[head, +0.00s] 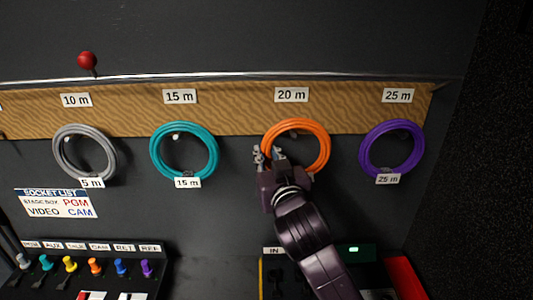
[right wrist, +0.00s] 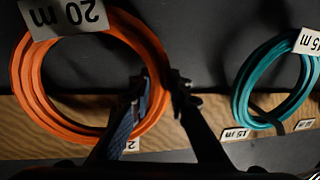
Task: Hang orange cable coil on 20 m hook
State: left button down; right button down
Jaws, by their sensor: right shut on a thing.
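The orange cable coil (head: 325,150) is in front of the board's lower edge, below the 20 m sign (head: 291,94). My right gripper (head: 269,157) is shut on the coil's left side in the head view. In the right wrist view, which is upside down, the orange coil (right wrist: 24,80) passes between the fingers of the gripper (right wrist: 157,88), and its tag (right wrist: 64,16) reads 20 m. My left gripper is not in view.
A teal coil (head: 214,152) hangs at 15 m, a purple coil (head: 419,150) at 25 m and a grey coil (head: 57,155) under 10 m, tagged 5 m. A patch panel (head: 75,275) with coloured plugs lies below left. Dark wall is free between the coils.

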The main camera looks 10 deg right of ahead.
jog(key=shift+r, duration=0.15)
jog(key=c, duration=1.7)
grip_release()
jog(key=shift+s, duration=0.1)
jog(key=shift+c, duration=0.2)
jog(key=shift+f, duration=0.25)
jog(key=shift+r, duration=0.1)
